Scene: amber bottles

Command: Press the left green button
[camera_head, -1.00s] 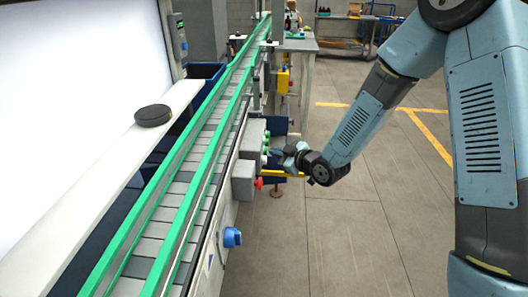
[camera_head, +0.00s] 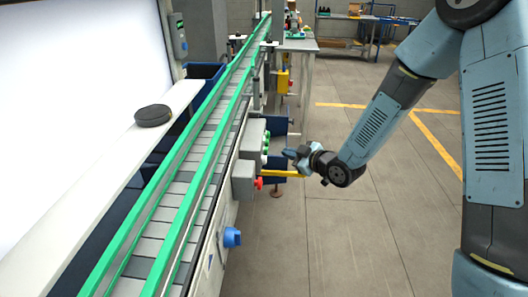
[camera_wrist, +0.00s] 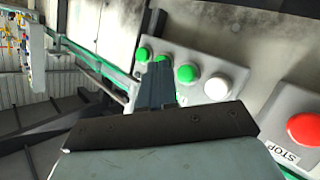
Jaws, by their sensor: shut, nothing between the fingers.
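The grey button box (camera_head: 251,138) is on the side of the conveyor, its green buttons (camera_head: 266,142) facing right. In the wrist view the panel carries a leftmost green button (camera_wrist: 143,54), a second green button partly hidden behind my fingers, a third green button (camera_wrist: 187,73) and a white button (camera_wrist: 217,88). My gripper (camera_head: 286,153) is shut and empty, just right of the box with a small gap in the head view. In the wrist view its fingertips (camera_wrist: 159,66) overlap the second green button, right of the leftmost one.
A red stop button (camera_wrist: 303,128) is on a separate grey box, also seen in the head view (camera_head: 258,183). The conveyor (camera_head: 170,205) with green rails runs along the left. A yellow bar (camera_head: 282,173) sticks out below my gripper. The floor to the right is clear.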

